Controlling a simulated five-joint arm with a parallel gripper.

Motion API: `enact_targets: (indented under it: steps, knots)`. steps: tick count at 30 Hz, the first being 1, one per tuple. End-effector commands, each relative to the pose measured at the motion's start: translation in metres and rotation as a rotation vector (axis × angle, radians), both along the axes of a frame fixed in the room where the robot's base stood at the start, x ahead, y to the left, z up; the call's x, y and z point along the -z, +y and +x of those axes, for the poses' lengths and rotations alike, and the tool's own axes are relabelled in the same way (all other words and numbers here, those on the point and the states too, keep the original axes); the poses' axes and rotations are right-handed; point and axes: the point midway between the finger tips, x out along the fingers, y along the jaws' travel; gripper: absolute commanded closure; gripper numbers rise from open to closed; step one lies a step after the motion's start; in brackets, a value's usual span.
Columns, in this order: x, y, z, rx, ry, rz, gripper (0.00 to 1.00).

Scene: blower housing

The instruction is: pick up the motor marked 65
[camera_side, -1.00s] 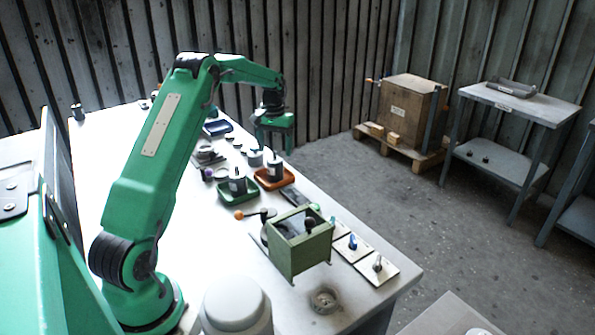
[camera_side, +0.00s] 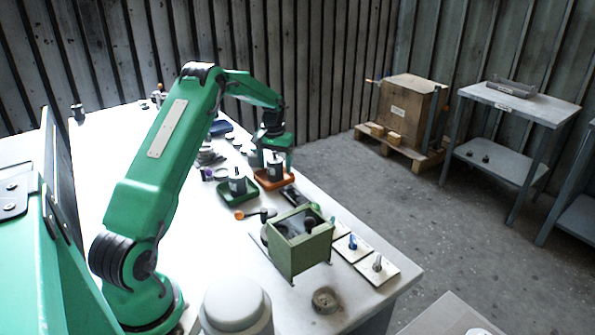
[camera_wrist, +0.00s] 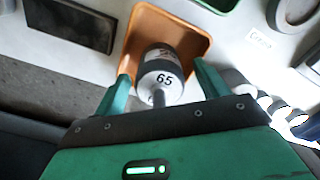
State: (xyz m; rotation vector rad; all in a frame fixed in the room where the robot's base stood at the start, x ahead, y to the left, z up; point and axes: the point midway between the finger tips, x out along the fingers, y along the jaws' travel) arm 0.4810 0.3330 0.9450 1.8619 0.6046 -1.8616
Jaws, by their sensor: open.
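The motor marked 65 (camera_wrist: 161,75) stands in an orange tray (camera_wrist: 196,24) in the wrist view, its number facing the camera. In the side view the same motor (camera_side: 274,168) shows in the orange tray (camera_side: 262,183), partly behind my gripper. My gripper (camera_wrist: 160,85) is open, with one green finger on each side of the motor in the wrist view. I cannot tell whether either finger touches it. In the side view my gripper (camera_side: 277,152) is low over the tray.
A green tray (camera_side: 224,196) holding another motor (camera_side: 238,183) is close by. A green box-shaped housing (camera_side: 300,250) stands nearer the table's front. A dark flat block (camera_wrist: 70,22) lies beside the orange tray. Several grey cylindrical parts (camera_wrist: 288,112) are on the other side.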

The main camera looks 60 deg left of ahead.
Motion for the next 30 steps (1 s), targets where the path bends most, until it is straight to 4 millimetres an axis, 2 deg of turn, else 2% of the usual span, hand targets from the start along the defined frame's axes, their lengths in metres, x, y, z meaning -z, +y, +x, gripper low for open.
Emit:
enact_targets:
  steps: [14, 24, 30]
  knots:
    - [0.0004, -0.0001, 0.0001, 0.000, 0.000, 0.000, 0.26]
    - [0.0002, -0.0001, 0.0001, 0.000, 0.000, 0.000, 0.91]
    - [-0.0011, 0.0003, 0.0006, 0.000, -0.002, 0.002, 0.91]
